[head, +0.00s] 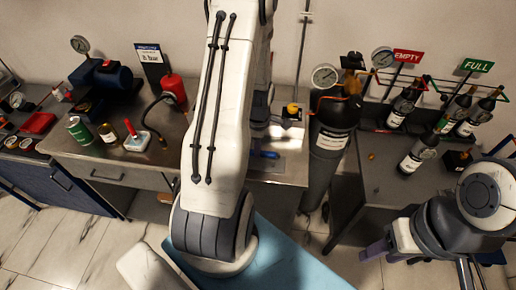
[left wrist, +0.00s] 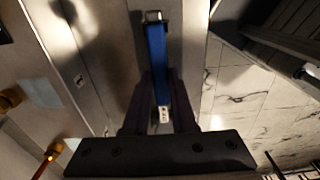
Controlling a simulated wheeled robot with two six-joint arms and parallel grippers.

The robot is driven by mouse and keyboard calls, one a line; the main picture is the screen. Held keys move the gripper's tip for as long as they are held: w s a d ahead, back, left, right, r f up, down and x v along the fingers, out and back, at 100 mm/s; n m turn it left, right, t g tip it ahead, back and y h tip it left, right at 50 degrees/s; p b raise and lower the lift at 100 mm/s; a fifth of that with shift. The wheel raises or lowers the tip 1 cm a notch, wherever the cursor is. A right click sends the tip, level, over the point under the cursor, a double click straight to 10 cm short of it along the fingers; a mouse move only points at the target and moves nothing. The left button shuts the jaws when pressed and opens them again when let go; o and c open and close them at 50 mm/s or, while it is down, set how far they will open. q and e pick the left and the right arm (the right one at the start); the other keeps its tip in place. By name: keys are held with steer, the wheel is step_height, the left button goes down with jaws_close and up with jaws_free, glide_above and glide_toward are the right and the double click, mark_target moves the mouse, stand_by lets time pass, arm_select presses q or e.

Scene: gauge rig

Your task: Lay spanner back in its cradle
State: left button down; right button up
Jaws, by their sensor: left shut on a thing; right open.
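The spanner (left wrist: 156,50) has a blue handle and pale metal at both visible ends. In the left wrist view it lies lengthwise between the dark fingers of my left gripper (left wrist: 160,95), which is shut on it. In the head view a bit of blue (head: 265,154), apparently the spanner, shows beside my white left arm over the middle bench. The arm hides most of that gripper there. I cannot make out the cradle, or whether the spanner touches anything below. My right gripper (head: 376,251), with purple fingers, is open and empty at the lower right, apart from the spanner.
A dark gas cylinder (head: 330,128) stands right of the middle bench. Several bottles stand by the EMPTY sign (head: 407,56) and FULL sign (head: 477,65). The left bench holds a green can (head: 80,131), a red-topped block (head: 136,139) and a blue machine (head: 112,77).

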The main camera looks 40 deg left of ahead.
arm_select(q)
steer(key=shift+f+b, duration=0.65)
steer(key=shift+f, duration=0.1)
steer(key=c, duration=0.7)
jaws_free()
steer(key=shift+o, duration=0.2)
steer(key=shift+r, duration=0.1)
step_height(320, 180, up, 10)
steer(key=b, duration=0.1)
steer(key=shift+r, duration=0.15)
steer(key=shift+d, duration=0.1)
